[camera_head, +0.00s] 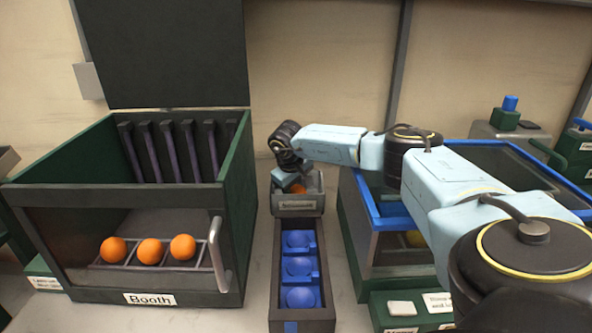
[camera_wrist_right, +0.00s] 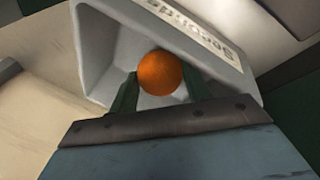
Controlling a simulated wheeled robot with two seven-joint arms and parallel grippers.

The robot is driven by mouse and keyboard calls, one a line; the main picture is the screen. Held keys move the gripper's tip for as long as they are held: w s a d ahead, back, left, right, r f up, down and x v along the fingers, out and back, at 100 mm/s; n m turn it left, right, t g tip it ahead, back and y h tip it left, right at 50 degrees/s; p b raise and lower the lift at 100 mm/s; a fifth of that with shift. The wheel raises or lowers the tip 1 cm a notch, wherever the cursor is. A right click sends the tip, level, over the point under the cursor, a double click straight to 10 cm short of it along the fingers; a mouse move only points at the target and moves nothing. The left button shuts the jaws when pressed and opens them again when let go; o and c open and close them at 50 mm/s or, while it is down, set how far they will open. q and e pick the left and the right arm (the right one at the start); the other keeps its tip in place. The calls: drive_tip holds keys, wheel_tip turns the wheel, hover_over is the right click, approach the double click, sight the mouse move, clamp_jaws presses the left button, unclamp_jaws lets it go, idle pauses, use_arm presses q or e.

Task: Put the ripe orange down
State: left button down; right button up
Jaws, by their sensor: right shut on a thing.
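My right gripper (camera_wrist_right: 158,92) is shut on an orange (camera_wrist_right: 160,72), with a finger on either side of it. In the head view the gripper is over a small grey labelled bin (camera_head: 298,208) at the centre, and a bit of the orange (camera_head: 298,188) shows there. In the right wrist view the orange is within the mouth of the grey bin (camera_wrist_right: 105,60). I cannot tell whether it touches the bin floor. Three more oranges (camera_head: 150,251) sit in a rack inside the booth. My left gripper is not in view.
The dark green booth (camera_head: 230,190) with its lid up stands at the left. A dark tray (camera_head: 303,321) with blue cups (camera_head: 299,267) lies in front of the bin. A blue-rimmed glass-topped box (camera_head: 372,212) stands at the right, beneath my right arm.

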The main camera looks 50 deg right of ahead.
sight(296, 187)
drive_tip(key=shift+f, duration=0.1)
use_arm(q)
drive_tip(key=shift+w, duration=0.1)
use_arm(e)
drive_tip(key=o, duration=0.7)
drive_tip(key=shift+o, duration=0.2)
drive_tip(key=shift+a+r, duration=0.1)
drive_tip(key=shift+r, duration=0.35)
drive_tip(key=p+v, duration=0.1)
drive_tip(key=v, duration=0.4)
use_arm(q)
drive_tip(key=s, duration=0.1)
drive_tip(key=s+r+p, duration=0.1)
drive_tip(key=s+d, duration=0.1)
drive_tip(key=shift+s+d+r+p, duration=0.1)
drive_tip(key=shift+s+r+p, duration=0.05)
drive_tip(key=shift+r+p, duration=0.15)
use_arm(e)
drive_tip(key=v, duration=0.6)
drive_tip(key=shift+r, duration=0.2)
